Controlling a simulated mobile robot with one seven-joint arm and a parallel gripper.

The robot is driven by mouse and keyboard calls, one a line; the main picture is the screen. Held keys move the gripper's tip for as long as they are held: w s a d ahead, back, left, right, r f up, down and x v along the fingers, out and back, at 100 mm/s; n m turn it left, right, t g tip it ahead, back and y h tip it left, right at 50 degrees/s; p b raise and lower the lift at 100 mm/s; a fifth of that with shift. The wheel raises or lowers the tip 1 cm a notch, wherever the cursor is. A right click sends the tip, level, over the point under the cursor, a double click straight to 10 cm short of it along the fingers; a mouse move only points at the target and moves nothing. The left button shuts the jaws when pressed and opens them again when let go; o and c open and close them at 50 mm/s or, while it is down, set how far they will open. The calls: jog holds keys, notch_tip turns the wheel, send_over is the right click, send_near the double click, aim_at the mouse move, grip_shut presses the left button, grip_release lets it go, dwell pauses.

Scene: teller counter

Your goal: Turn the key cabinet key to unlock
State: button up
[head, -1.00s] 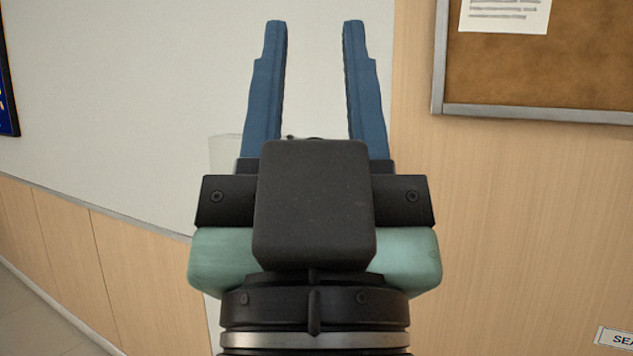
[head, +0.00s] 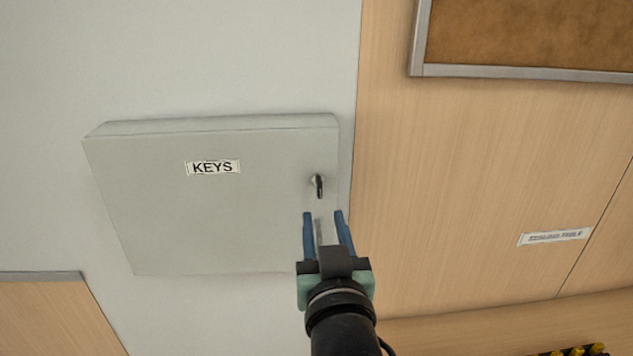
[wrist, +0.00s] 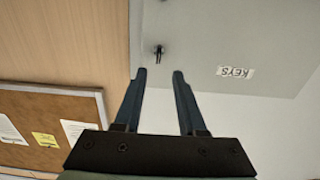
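The key cabinet (head: 210,225) is a grey box on the wall with a "KEYS" label (head: 213,167). Its door is closed. The key (head: 319,187) sticks out of the lock near the door's right edge. My gripper (head: 322,213) is open, its two blue fingers apart and empty, just below the key in the head view. In the wrist view, the key (wrist: 158,52) shows beyond the tips of my gripper (wrist: 159,72), near the left finger, and the cabinet (wrist: 225,40) fills the upper right. The fingers do not appear to touch the key.
A framed cork board (head: 530,35) hangs at the upper right; it shows at the lower left in the wrist view. A small sign (head: 555,237) is on the wood panel right of the cabinet. Yellow-topped items (head: 580,351) sit at the bottom right.

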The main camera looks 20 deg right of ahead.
aim_at(320, 191)
jog(key=p+x, duration=0.2)
jog(key=x, duration=0.7)
jog(key=shift+d, duration=0.15)
grip_shut()
